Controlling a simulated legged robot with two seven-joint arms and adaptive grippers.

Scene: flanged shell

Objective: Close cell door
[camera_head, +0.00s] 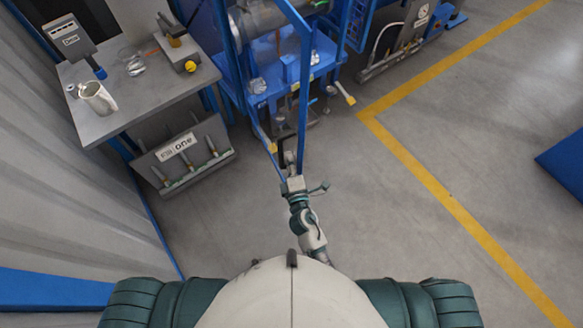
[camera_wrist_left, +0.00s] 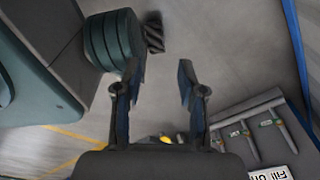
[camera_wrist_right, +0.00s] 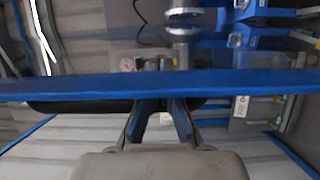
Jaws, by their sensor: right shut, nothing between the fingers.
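The cell door shows in the head view as a tall, narrow blue frame (camera_head: 304,95) that stands out from the blue cell (camera_head: 262,88) towards me. In the right wrist view a blue bar of the frame (camera_wrist_right: 70,88) runs across the whole picture, right before the fingers. My right gripper (camera_head: 290,160) is shut and empty at the near lower end of the frame; it also shows in the right wrist view (camera_wrist_right: 160,104). I cannot tell whether it touches the bar. My left gripper (camera_wrist_left: 160,72) is open and empty above the floor, out of the head view.
A grey table (camera_head: 150,105) with a metal jug (camera_head: 97,97) stands left of the cell. A grey rack (camera_head: 185,155) with upright tools is below it. Floor right of my arm is clear up to a yellow line (camera_head: 420,170). A blue panel (camera_head: 562,165) is far right.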

